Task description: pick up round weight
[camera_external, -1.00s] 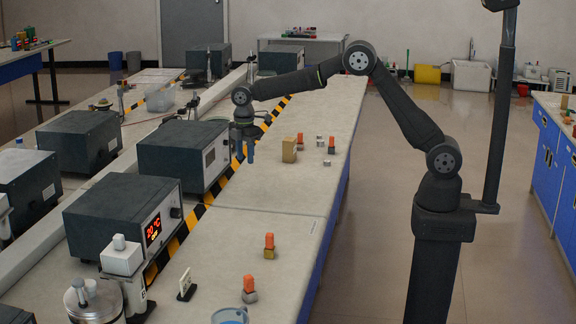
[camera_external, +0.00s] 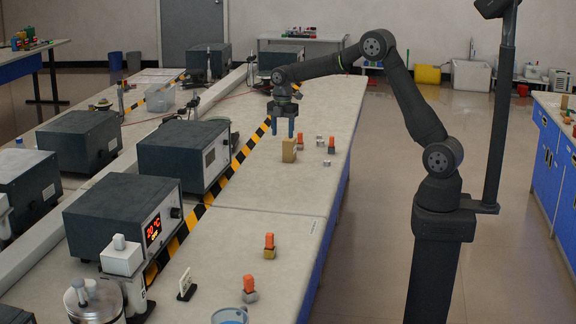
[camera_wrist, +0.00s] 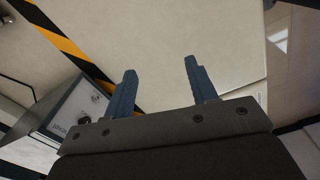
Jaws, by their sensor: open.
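My gripper (camera_external: 282,132) is open and empty, fingers pointing down over the far part of the long bench, just above and beside a tan block (camera_external: 289,150). The wrist view also shows my open gripper (camera_wrist: 160,68), with bare bench top between its two blue fingers. Small metal pieces stand right of the block: a silver one (camera_external: 326,163), another (camera_external: 319,140), and a grey one with an orange top (camera_external: 331,146). Nearer the camera are a grey piece under an orange block (camera_external: 249,296) and a brass piece under another (camera_external: 269,253). I cannot tell which is the round weight.
A dark instrument box (camera_external: 183,155) stands left of the gripper, behind a yellow-black striped strip (camera_external: 222,182). A box with a red display (camera_external: 125,215), a small white sign (camera_external: 186,284) and a blue-rimmed cup (camera_external: 230,315) are nearer.

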